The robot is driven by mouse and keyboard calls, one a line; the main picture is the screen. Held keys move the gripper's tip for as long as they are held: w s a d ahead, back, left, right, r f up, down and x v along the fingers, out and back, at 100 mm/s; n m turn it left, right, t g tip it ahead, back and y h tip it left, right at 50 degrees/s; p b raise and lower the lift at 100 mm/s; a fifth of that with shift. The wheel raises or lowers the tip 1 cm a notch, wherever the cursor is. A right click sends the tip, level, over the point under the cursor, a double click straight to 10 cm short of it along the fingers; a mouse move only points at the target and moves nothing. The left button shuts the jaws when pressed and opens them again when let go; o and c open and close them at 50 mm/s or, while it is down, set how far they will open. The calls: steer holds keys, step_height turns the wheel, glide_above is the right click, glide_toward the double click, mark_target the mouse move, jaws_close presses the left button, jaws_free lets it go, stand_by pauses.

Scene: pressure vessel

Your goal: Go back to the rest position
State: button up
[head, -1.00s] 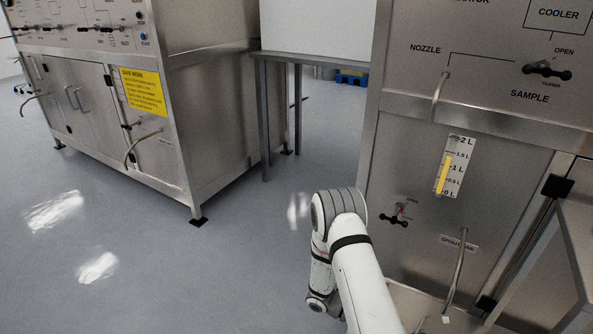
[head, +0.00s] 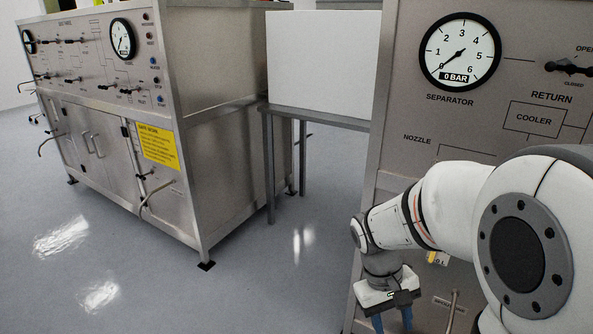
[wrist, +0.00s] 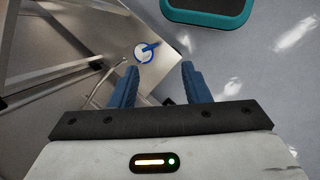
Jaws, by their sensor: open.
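My gripper (head: 392,322) hangs below my white arm, pointing down, in front of the right-hand steel panel (head: 400,215). In the wrist view its two blue fingers (wrist: 158,82) are apart with nothing between them. My arm is folded across the right of the head view and hides much of the panel's lower part, including most of the level scale.
A separator gauge (head: 459,53) reads 0 BAR. A second steel cabinet (head: 110,130) with a yellow sign stands left. A white box on a table (head: 330,117) is between. A blue-and-white round object (wrist: 147,52) sits below the gripper. The left floor is clear.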

steer(key=s+a+r+m+t+y+p, duration=0.1)
steer(key=s+r+t+p, duration=0.1)
steer(key=r, duration=0.5)
steer(key=s+a+r+m+t+y+p, duration=0.1)
steer(key=s+a+r+t+y+p, duration=0.1)
steer(key=r, duration=0.5)
steer(key=shift+s+a+r+t+p, duration=0.25)
steer(key=shift+s+t+p, duration=0.35)
steer(key=shift+p, duration=0.5)
